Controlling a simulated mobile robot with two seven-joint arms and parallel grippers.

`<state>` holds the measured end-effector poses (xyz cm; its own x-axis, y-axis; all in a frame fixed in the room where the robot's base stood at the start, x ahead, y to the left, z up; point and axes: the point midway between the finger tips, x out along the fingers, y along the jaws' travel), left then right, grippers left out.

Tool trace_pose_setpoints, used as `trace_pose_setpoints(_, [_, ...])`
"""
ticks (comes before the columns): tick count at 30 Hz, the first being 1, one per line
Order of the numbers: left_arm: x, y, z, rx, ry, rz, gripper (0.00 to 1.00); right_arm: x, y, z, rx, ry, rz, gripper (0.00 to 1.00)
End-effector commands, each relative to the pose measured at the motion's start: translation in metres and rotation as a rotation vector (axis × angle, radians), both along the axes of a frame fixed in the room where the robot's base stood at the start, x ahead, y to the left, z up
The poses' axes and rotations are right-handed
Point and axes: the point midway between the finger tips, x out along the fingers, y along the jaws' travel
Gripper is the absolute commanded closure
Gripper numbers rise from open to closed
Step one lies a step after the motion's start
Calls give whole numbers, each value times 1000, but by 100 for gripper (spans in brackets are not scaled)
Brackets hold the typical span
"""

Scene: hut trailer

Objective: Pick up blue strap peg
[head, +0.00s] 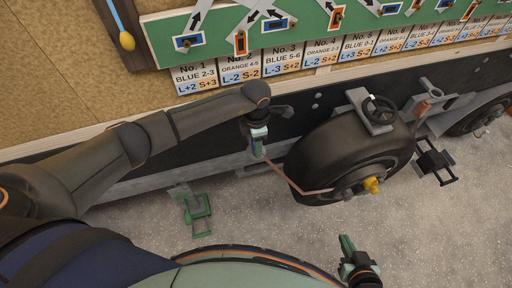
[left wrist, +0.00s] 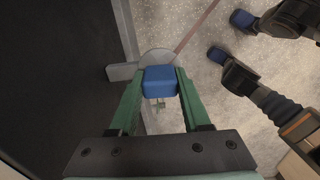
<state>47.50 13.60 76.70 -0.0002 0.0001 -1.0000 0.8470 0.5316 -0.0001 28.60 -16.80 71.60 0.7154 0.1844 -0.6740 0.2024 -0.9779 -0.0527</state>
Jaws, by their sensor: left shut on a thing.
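The blue strap peg (left wrist: 160,81) is a blue block between the green fingers of my left gripper (left wrist: 158,85) in the left wrist view. The gripper is shut on it, with a finger on each side. In the head view my left gripper (head: 258,150) is beside the dark trailer side, left of the big tyre, and mostly covers the peg. A reddish strap (head: 284,177) runs from near the peg to the wheel hub. My right gripper (head: 350,250) is at the lower right, away from the peg; its finger gap is not clear.
The black tyre (head: 325,160) with a yellow hub piece (head: 371,186) stands close to the right of my left gripper. A green stand (head: 196,208) is on the floor to the left. A sign board (head: 250,35) runs above. Grey floor (head: 240,215) is open below.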

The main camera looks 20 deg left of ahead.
Motion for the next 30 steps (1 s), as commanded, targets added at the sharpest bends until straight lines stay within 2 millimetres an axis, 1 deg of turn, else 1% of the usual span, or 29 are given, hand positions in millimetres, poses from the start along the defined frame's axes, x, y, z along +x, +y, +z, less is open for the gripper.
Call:
trace_pose_setpoints(1, [0,0,0,0,0,0,76,0,0,0,0,0,0,100])
trace_pose_setpoints(6, [0,0,0,0,0,0,95,0,0,0,0,0,0,100])
trace_pose_setpoints(8, [0,0,0,0,0,0,100,0,0,0,0,0,0,100])
trace_pose_setpoints(17, [0,0,1,0,-1,0,100,0,0,0,0,0,0,100])
trace_pose_setpoints(19, [1,0,4,-1,-3,0,100,0,0,0,0,0,0,100])
trace_pose_setpoints(23, [2,0,20,-1,-6,-2,100,0,0,1,0,0,0,100])
trace_pose_setpoints(30, [2,0,69,-1,-6,-2,100,0,0,-1,0,0,0,100])
